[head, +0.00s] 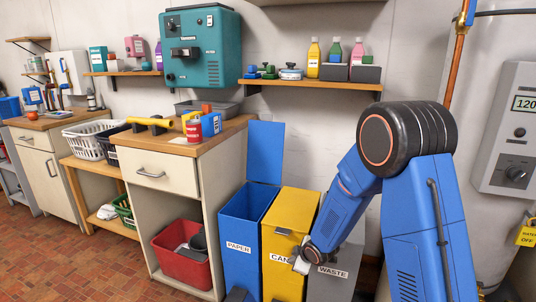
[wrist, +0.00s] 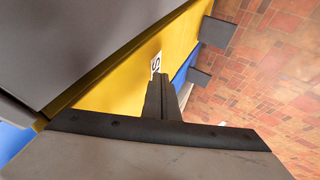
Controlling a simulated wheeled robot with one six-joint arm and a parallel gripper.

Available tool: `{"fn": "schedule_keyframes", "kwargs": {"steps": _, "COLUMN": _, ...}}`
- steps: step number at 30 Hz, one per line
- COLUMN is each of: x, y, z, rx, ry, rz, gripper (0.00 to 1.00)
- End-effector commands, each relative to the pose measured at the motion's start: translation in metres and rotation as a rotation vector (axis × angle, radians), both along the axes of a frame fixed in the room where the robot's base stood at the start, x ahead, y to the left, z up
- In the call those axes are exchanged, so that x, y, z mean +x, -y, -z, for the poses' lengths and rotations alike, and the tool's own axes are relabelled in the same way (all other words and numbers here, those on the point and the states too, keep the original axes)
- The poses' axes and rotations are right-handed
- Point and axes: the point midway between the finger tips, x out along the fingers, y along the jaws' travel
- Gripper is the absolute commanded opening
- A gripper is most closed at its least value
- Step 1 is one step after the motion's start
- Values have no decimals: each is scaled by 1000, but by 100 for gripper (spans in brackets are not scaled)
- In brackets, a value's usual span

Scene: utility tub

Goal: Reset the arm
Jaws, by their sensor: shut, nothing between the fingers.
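My arm (head: 345,195) is blue with a black shoulder joint and reaches down to the left over the bins. My gripper (head: 300,264) is in front of the yellow cans bin (head: 283,235), close to the grey waste bin (head: 333,280). In the wrist view the gripper's fingers (wrist: 160,93) are shut together with nothing between them. They point along the yellow bin's front, near its white label (wrist: 156,63). I cannot tell whether they touch the bin. The arm hides part of the waste bin.
The blue paper bin (head: 240,230) has its lid (head: 265,152) raised. Dark pedals (wrist: 218,32) stick out low at the bins' fronts. A cabinet (head: 168,178) stands left, with a red tub (head: 183,255) inside. A shelf (head: 315,84) hangs above. The tiled floor (head: 70,262) is clear at front left.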

Motion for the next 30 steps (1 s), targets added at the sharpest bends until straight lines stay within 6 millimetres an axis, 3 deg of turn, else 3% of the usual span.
{"fn": "schedule_keyframes", "kwargs": {"steps": 8, "x": -18, "y": 40, "z": -63, "rx": 5, "ry": -23, "rz": 148, "gripper": 0}}
{"fn": "schedule_keyframes", "kwargs": {"steps": 14, "x": -42, "y": 71, "z": -109, "rx": 19, "ry": -48, "rz": 269, "gripper": 0}}
{"fn": "schedule_keyframes", "kwargs": {"steps": 23, "x": -90, "y": 111, "z": -167, "rx": 54, "ry": -88, "rz": 442, "gripper": 0}}
{"fn": "schedule_keyframes", "kwargs": {"steps": 30, "x": -140, "y": 140, "z": -209, "rx": 94, "ry": -126, "rz": 583, "gripper": 0}}
